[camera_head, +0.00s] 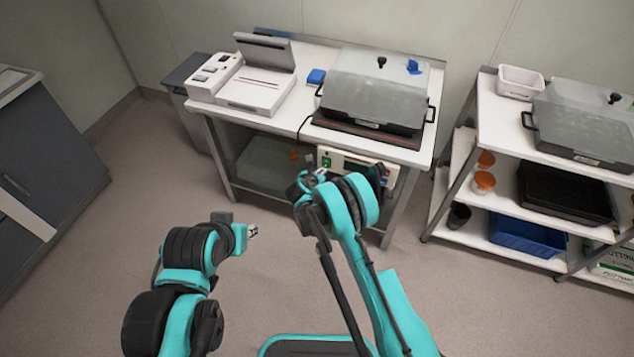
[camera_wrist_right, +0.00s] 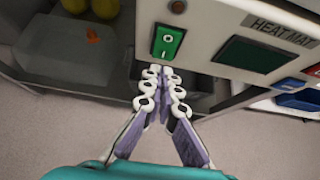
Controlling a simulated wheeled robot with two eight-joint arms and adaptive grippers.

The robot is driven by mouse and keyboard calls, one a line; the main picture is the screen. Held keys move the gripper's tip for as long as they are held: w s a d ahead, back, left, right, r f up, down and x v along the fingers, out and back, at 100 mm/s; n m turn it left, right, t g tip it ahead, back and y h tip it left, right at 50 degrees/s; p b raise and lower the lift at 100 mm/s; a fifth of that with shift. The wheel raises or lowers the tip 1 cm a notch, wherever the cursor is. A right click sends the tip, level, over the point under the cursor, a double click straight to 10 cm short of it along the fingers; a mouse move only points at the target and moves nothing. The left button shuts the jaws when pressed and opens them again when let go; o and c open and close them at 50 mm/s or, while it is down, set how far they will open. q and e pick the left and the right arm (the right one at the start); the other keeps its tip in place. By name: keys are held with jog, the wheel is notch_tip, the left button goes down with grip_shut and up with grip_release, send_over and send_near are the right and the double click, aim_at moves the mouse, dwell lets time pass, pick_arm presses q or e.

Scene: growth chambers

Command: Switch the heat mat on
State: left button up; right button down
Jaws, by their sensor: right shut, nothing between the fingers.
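The heat mat (camera_head: 340,130) is a dark flat pad under a covered propagator on the middle bench. Its pale control box (camera_head: 355,167) hangs at the bench front, and in the right wrist view it carries a "HEAT MAT" label (camera_wrist_right: 282,30). A green rocker switch (camera_wrist_right: 167,42) with white marks is on the panel; I cannot tell which side is pressed. A dark, blank display (camera_wrist_right: 247,54) is beside it. My right gripper (camera_wrist_right: 160,75) is shut and empty, its tips just below the switch; contact is unclear. My left gripper (camera_head: 253,231) is over the floor, away from the bench.
The propagator (camera_head: 372,90) and a white instrument (camera_head: 255,90) stand on the bench. A lower shelf (camera_head: 262,165) is below. A shelf rack (camera_head: 480,120) stands at right, with open floor between.

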aim_at(326, 163)
jog(key=shift+w+d, duration=0.3)
jog(key=shift+w, duration=0.65)
jog(key=shift+f, duration=0.1)
jog(key=shift+w+d+f, duration=0.15)
jog(key=shift+w+f, duration=0.15)
jog(key=shift+w, duration=0.05)
jog(key=shift+r, duration=0.15)
